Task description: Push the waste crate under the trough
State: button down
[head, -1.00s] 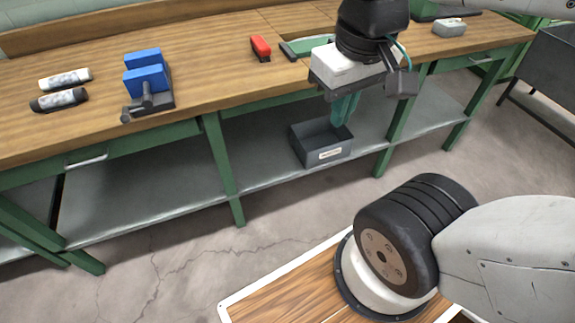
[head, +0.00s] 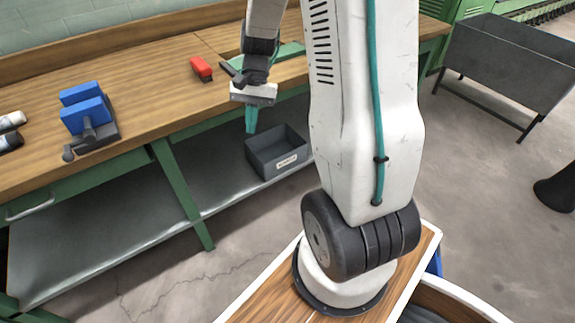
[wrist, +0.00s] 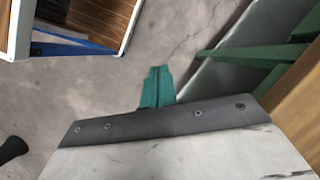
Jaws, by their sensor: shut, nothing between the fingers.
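The waste crate, an open dark grey box with a pale label (head: 273,169), is on the bench's lower shelf near its front edge. The label's print is too small to read. The trough (head: 505,72), a long grey tub on thin legs, stands apart from the bench at the right. My gripper (head: 251,120) has teal fingers that point down just left of the crate, higher in the picture. They are shut and empty; I cannot tell whether they touch the crate. The wrist view shows the fingers (wrist: 157,87) over bare floor; the crate does not show there.
The workbench (head: 150,90) carries a blue vise (head: 88,112) and a red object (head: 201,68). A green bench leg (head: 182,192) stands left of the crate. Open floor (head: 460,165) lies between crate and trough. A dark object (head: 556,188) stands at the right edge.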

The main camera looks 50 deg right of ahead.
jog(key=w+d+f+m+t+h, duration=0.1)
jog(key=w+d+f+m+h, duration=0.15)
jog(key=d+f+m, duration=1)
jog(key=w+d+f+m+t+h, duration=0.1)
jog(key=w+d+f+m+t, duration=0.15)
jog(key=d+f+m, duration=0.95)
jog(key=w+d+f+m+t+h, duration=0.1)
jog(key=w+d+f+m, duration=0.4)
jog(key=f, duration=1.4)
jog(key=w+d+f+n, duration=0.1)
jog(key=w+f, duration=0.3)
jog(key=f, duration=0.5)
jog(key=shift+d+f, duration=0.2)
jog(key=shift+d, duration=0.35)
jog(key=shift+d, duration=0.1)
